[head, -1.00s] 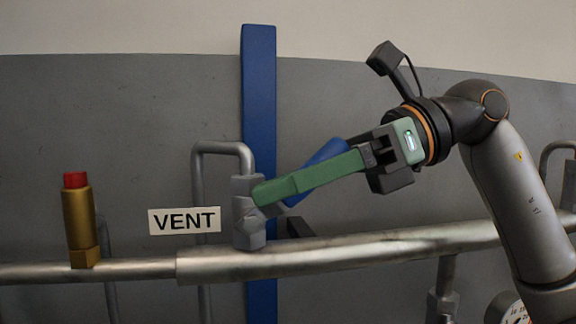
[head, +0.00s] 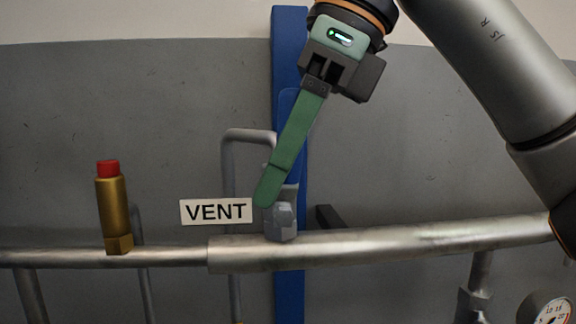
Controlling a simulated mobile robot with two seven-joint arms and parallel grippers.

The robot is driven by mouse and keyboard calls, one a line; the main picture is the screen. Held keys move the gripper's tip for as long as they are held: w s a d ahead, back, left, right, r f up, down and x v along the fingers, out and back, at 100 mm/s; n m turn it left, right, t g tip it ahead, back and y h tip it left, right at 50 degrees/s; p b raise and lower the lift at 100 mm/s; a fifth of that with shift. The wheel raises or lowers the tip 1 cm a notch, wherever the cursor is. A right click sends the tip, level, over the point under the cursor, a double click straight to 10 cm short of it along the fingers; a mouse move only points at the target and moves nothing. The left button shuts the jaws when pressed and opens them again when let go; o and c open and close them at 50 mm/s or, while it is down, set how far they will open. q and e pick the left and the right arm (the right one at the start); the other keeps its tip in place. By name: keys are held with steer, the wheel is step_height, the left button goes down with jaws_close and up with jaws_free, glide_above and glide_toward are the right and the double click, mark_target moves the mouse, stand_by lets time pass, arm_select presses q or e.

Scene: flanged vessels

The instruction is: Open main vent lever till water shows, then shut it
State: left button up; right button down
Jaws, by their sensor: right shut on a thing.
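The green vent lever (head: 290,148) stands steeply up from the grey vent valve (head: 281,220) on the horizontal pipe, its upper end leaning right. My right gripper (head: 318,82) is shut on the lever's upper end. The white VENT label (head: 216,211) is just left of the valve. A bent grey vent tube (head: 229,170) rises behind the label and curves down toward the valve. I see no water in this view. My left gripper is not in view.
A brass fitting with a red cap (head: 111,210) stands on the pipe (head: 390,243) at left. A blue upright post (head: 289,40) is behind the valve. A pressure gauge (head: 549,311) is partly visible at bottom right.

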steer(key=shift+s+a+f+h, duration=0.15)
steer(key=shift+a+h, duration=0.05)
steer(key=shift+h, duration=0.2)
steer(key=c, duration=0.9)
jaws_free()
steer(key=shift+o, duration=1.2)
steer(key=shift+s, duration=0.15)
